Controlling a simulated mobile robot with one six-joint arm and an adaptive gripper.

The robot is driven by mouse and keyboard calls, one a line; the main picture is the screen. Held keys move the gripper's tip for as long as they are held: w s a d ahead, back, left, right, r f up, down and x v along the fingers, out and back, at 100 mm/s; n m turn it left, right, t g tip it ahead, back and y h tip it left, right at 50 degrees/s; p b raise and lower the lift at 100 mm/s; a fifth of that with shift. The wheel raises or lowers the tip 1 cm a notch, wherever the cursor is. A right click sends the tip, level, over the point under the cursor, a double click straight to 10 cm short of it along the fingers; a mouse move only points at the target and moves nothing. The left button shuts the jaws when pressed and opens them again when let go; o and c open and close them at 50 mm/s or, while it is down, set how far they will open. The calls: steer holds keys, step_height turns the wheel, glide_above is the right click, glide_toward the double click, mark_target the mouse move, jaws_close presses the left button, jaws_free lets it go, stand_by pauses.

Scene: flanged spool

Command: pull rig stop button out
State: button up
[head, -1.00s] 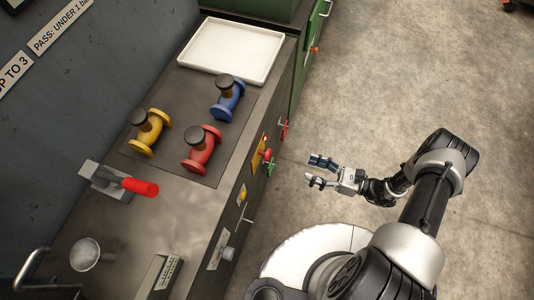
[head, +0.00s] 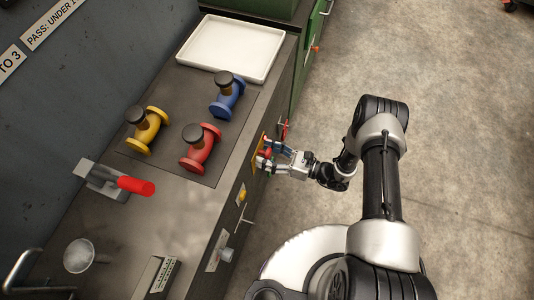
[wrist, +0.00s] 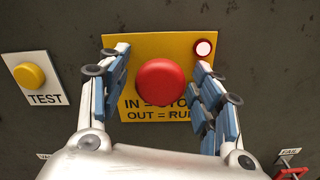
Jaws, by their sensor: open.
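The rig stop button is a red mushroom knob (wrist: 161,82) on a yellow plate (wrist: 126,45) marked "IN = STOP, OUT = RUN", partly covered by my fingers. A small lamp (wrist: 203,48) at the plate's upper right shows pale with a red rim. My gripper (wrist: 162,98) is open, with one blue-padded finger on each side of the red knob and a visible gap to it on both sides. In the head view my gripper (head: 273,156) is at the bench front, over the yellow plate (head: 257,152), and hides most of the button.
A yellow TEST button (wrist: 29,76) sits left of the plate. A red handle (wrist: 292,172) shows at the lower right. On the bench are yellow (head: 147,130), red (head: 200,148) and blue (head: 228,95) flanged spools, a white tray (head: 231,47) and a red-handled clamp (head: 134,186).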

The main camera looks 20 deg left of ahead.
steer(key=shift+a, duration=0.1)
steer(key=shift+c, duration=0.5)
jaws_close()
